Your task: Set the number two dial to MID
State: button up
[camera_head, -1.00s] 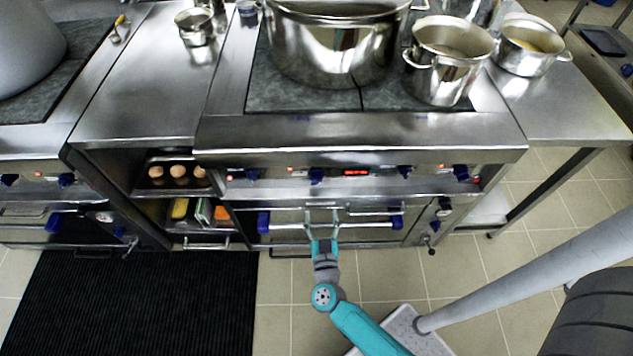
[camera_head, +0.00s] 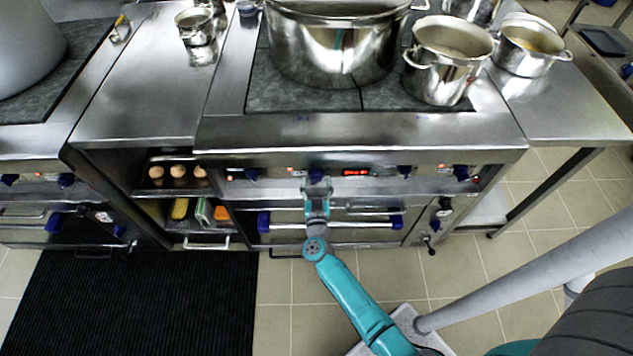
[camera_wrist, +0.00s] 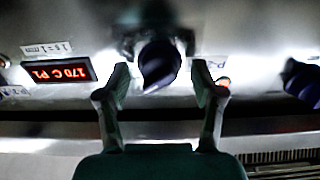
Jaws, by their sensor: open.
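A row of dark blue dials runs along the range's front panel. In the head view, my gripper (camera_head: 317,184) is at the second dial from the left (camera_head: 315,174), which it partly hides. In the wrist view, my open gripper (camera_wrist: 161,85) has one finger on each side of a dark blue dial (camera_wrist: 158,65), its fingertips near the panel. I cannot tell whether they touch the dial. The dial's pointer and any MID mark are not readable. Other dials are the leftmost (camera_head: 252,174), one right of the display (camera_head: 404,171) and the far right one (camera_head: 460,172).
A lit red display (camera_head: 356,172) is on the panel; it reads about 170 C in the wrist view (camera_wrist: 62,71). An oven handle bar (camera_head: 350,224) crosses below my gripper. A large stockpot (camera_head: 335,50) and a smaller pot (camera_head: 447,65) stand on the range above.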

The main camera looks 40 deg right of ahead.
jog(key=shift+w+d, duration=0.2)
jog(key=shift+w, duration=0.05)
jog(key=c, duration=1.1)
jog(key=shift+c, duration=0.2)
